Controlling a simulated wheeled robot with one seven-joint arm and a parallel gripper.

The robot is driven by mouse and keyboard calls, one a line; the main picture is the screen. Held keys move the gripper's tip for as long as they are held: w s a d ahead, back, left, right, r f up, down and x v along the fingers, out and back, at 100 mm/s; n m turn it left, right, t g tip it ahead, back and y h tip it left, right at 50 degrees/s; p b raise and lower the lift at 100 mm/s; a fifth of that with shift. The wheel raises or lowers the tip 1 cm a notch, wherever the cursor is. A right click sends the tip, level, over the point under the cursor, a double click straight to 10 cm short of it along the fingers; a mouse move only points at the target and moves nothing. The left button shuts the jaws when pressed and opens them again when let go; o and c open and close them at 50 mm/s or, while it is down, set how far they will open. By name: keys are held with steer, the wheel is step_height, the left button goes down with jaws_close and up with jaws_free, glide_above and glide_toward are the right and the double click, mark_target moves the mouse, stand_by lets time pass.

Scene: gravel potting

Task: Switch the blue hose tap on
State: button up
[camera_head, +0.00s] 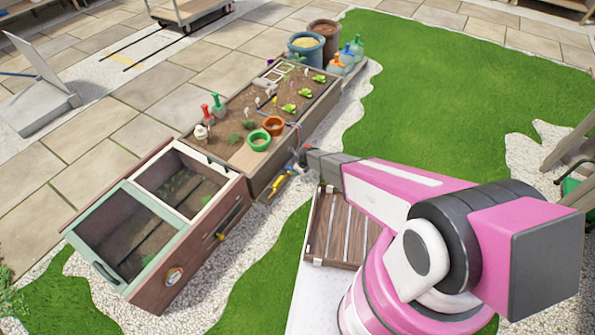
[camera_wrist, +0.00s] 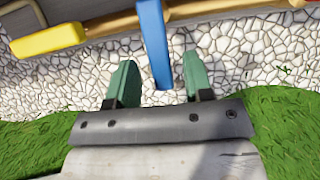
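The blue tap lever (camera_wrist: 154,42) points down between my fingers in the wrist view. It belongs to pipework along the top edge of that view. My gripper (camera_wrist: 160,78) is open, with one green fingertip on each side of the lever and a visible gap on both sides. A yellow lever (camera_wrist: 48,39) is to the left, outside my fingers. In the head view my gripper (camera_head: 303,157) is at the near side of the planter bed, and the yellow lever (camera_head: 277,186) shows just below it.
The planter bed (camera_head: 262,176) and the cold frame with a green lid (camera_head: 155,268) stand left of my arm. A slatted wooden piece (camera_head: 318,240) lies below my forearm. White gravel (camera_wrist: 250,60) and grass (camera_wrist: 290,105) lie under my gripper.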

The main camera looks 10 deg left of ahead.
steer(key=v, duration=1)
steer(key=shift+r, duration=0.4)
steer(key=shift+d, duration=0.2)
steer(key=s+d+r+n+h, duration=0.1)
steer(key=s+d+r+n, duration=0.1)
steer(key=d+r+n, duration=0.55)
steer(key=s+d+r+n+h, duration=0.1)
steer(key=s+d+r+n, duration=0.15)
steer(key=d+r, duration=0.9)
steer(key=s+d+r+n+h, duration=0.1)
steer(key=s+d+r+n, duration=0.4)
steer(key=d+r, duration=0.3)
steer(key=s+d+r+n+g+h, duration=0.1)
steer(key=s+d+r+n, duration=0.5)
steer(key=r, duration=0.5)
steer(key=shift+d+r+n+g, duration=0.3)
steer(key=shift+d+n, duration=0.3)
steer(key=shift+d, duration=0.55)
